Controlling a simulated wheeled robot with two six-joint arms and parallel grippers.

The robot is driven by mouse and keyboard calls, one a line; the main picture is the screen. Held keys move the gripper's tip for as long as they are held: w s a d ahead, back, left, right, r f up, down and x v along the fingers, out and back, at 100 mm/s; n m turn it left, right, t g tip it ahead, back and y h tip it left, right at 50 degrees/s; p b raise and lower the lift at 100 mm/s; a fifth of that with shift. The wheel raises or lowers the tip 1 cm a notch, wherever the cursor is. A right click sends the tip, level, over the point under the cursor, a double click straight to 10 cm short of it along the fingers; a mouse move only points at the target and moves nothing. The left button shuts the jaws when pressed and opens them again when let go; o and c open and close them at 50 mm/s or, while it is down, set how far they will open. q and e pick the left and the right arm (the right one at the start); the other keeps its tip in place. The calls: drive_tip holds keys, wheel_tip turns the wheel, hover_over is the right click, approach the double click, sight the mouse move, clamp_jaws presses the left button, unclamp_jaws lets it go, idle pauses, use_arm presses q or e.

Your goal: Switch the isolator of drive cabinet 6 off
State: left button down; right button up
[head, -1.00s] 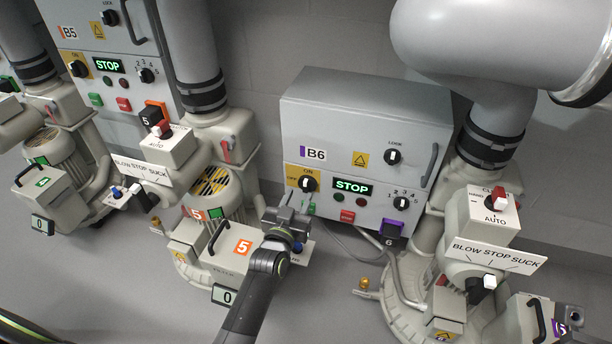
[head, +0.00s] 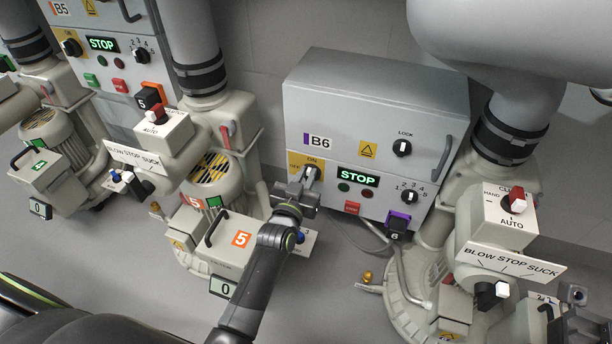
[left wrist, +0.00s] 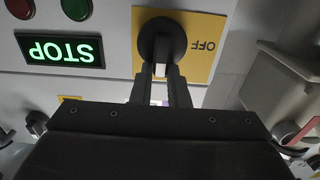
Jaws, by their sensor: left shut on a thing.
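Drive cabinet 6 (head: 350,104) is the grey box marked B6, with a lit green STOP display (head: 358,177). Its isolator is a black rotary knob (head: 311,173) on a yellow plate at the left of the front, marked ON above and OFF at the left. My left gripper (head: 309,181) is at this knob, shut on it. In the left wrist view, upside down, the fingers (left wrist: 161,78) close on the pale handle of the isolator knob (left wrist: 161,42). The handle points towards the fingers, not at OFF. What looks like my right gripper (head: 577,296) is at the lower right, its jaws unclear.
A LOCK knob (head: 402,148), a 1-4 selector (head: 410,197) and red and green buttons share the front.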

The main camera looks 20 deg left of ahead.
use_arm(q)
drive_tip(key=shift+a+n+p, duration=0.15)
drive_tip(key=shift+n+p, duration=0.15)
drive_tip(key=shift+n, duration=0.2)
drive_tip(key=n, duration=0.2)
drive_tip(key=a+n, duration=0.1)
drive_tip(key=n, duration=0.1)
drive_tip(key=shift+f+n, duration=0.15)
drive_tip(key=shift+n, duration=0.25)
